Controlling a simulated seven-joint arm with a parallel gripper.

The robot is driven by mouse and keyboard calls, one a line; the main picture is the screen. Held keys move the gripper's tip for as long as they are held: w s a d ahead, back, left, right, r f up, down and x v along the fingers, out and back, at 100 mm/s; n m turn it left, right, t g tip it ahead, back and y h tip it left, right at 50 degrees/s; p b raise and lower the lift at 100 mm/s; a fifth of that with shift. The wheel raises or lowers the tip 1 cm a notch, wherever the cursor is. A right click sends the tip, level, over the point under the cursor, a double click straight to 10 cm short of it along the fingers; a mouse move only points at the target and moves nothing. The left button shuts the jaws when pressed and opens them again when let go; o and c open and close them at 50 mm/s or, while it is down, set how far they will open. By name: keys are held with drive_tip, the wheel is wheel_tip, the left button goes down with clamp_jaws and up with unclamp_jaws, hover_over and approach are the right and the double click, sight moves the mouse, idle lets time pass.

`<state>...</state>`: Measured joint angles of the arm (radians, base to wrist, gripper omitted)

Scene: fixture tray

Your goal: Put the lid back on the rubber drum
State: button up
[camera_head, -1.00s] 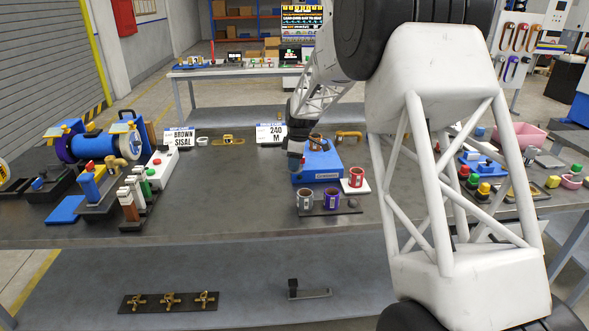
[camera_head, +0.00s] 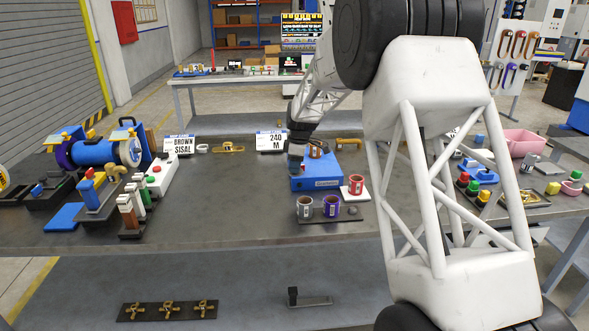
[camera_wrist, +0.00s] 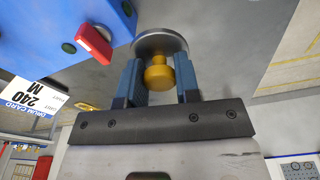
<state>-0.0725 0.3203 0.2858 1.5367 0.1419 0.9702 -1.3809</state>
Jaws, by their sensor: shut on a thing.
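My gripper (camera_wrist: 160,84) is shut on the yellow knob (camera_wrist: 159,74) of a round grey metal lid (camera_wrist: 160,43). Its blue fingers stand on either side of the knob. In the head view my gripper (camera_head: 296,164) is at the left side of the blue box (camera_head: 316,181); the lid is not clear there. Small drum-like cups stand nearby: grey (camera_head: 304,208) and purple (camera_head: 331,208) on a dark tray (camera_head: 345,216), red (camera_head: 355,185) on a white pad, and brown (camera_head: 316,150) at the blue box. I cannot tell which is the rubber drum.
The blue box (camera_wrist: 50,30) has a red lever (camera_wrist: 93,42) close to the lid in the wrist view. A "240 M" card (camera_head: 271,141) stands behind. A blue reel (camera_head: 95,153) and knobbed fixtures stand at left. The bench between them and the dark tray is clear.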

drive_tip(key=w+d+r, duration=0.4)
drive_tip(key=w+d, duration=0.1)
drive_tip(key=w, duration=0.5)
drive_tip(key=w+d+r, duration=0.5)
drive_tip(key=w, duration=0.5)
drive_tip(key=shift+w+d, duration=0.3)
drive_tip(key=shift+w, duration=0.1)
drive_tip(key=shift+f, duration=0.25)
drive_tip(key=shift+f, duration=3)
drive_tip(key=shift+f, duration=0.25)
idle(0.3)
idle(0.4)
drive_tip(key=o, duration=1.5)
drive_tip(key=shift+r, duration=0.25)
